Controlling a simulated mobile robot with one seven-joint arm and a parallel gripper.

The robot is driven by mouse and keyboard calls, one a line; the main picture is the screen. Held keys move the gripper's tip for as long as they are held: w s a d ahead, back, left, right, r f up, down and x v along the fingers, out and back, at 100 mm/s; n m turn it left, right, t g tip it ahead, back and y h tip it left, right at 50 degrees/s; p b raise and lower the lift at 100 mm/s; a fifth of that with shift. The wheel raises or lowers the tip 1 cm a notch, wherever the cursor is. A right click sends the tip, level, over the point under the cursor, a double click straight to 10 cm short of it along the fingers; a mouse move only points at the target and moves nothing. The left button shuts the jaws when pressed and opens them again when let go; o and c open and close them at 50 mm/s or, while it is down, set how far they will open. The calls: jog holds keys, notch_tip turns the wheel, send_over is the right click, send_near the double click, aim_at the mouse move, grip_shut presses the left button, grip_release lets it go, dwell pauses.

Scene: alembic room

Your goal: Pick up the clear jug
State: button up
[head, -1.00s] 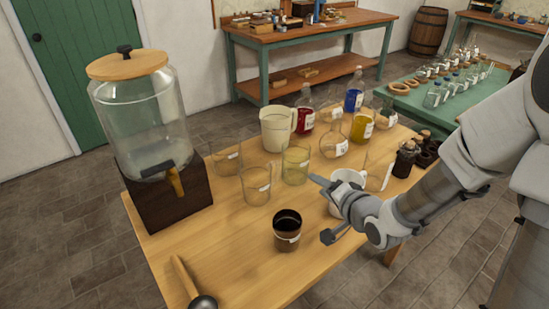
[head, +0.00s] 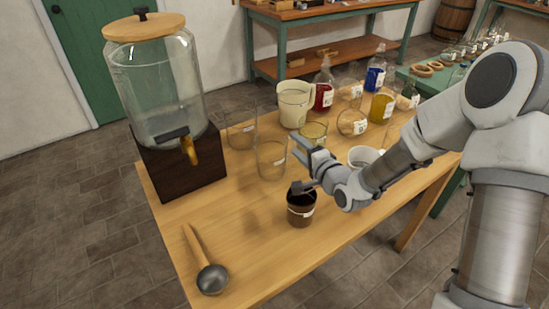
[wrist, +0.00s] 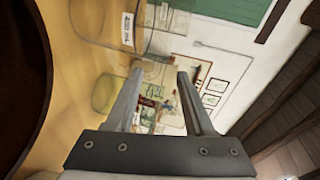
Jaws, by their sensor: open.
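Several clear glass vessels stand on the wooden table, and I cannot tell for sure which is the clear jug. One clear straight-sided glass (head: 271,161) is just left of my gripper (head: 301,164); another clear glass (head: 241,130) stands behind it. My gripper is open and empty, its fingers pointing left in the head view, the lower one overlapping the rim of a brown jar (head: 301,212). In the wrist view, both fingers of my gripper (wrist: 160,78) are apart, and a clear labelled glass (wrist: 124,28) shows above, outside the jaws.
A large glass dispenser (head: 158,85) stands at the left. A cream pitcher (head: 294,108), a white cup (head: 360,156) and coloured bottles stand behind my gripper. The front middle of the table is clear.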

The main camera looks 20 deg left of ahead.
aim_at(287, 138)
jog(key=shift+b+x, duration=0.3)
jog(key=shift+x, duration=3)
jog(key=shift+f, duration=0.2)
jog(key=shift+c, duration=0.2)
jog(key=shift+s, duration=0.1)
jog(key=c, duration=0.7)
jog(key=shift+f, duration=0.15)
grip_shut()
